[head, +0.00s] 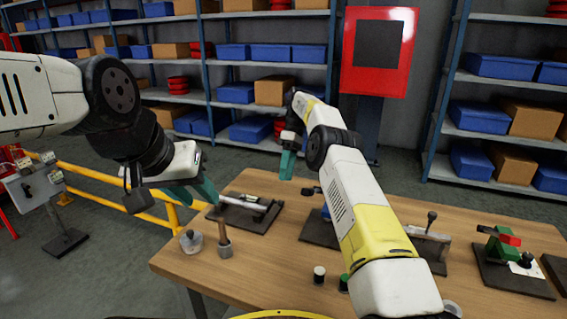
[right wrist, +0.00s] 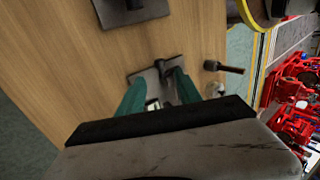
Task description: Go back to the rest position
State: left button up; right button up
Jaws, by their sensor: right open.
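My left gripper (head: 200,192) hangs at the left of the head view, in front of the wooden table's left edge. Its teal fingers point down and to the right, and whether they are open or shut is unclear. My right gripper (head: 287,165) is above the far side of the wooden table (head: 270,283), with its arm reaching across the middle. In the right wrist view its teal fingers (right wrist: 158,92) are apart with nothing held between them. A dark plate with a fixture (right wrist: 150,78) lies on the table beyond them.
On the table are a dark plate with a clamp-like device (head: 248,212), a cup with a wooden-handled tool (head: 224,245), a metal pot (head: 191,241), small jars (head: 319,275) and a green-and-red fixture (head: 503,250). Shelves (head: 230,65), a red panel (head: 379,52) and a yellow rail (head: 105,200) stand beyond.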

jog(key=s+d+r+m+t, duration=0.1)
jog(key=s+r+m+t, duration=0.1)
jog(key=r, duration=0.5)
jog(key=s+d+r+m+t, duration=0.1)
jog(key=d+r, duration=0.1)
jog(key=r, duration=0.5)
jog(key=s+d+r+m+t, duration=0.3)
jog(key=s+d+r, duration=0.1)
jog(key=s+r, duration=0.5)
jog(key=s+d+f+m+t, duration=0.2)
jog(key=s+f+m+t, duration=0.1)
jog(key=s, duration=0.9)
jog(key=s+d+f+m+t, duration=0.2)
jog(key=s+f+m, duration=0.1)
jog(key=s, duration=0.9)
jog(key=shift+s+d+f+m+t, duration=0.15)
jog(key=shift+s+f+m+t, duration=0.1)
jog(key=shift+f+m+t, duration=0.15)
jog(key=shift+c, duration=0.5)
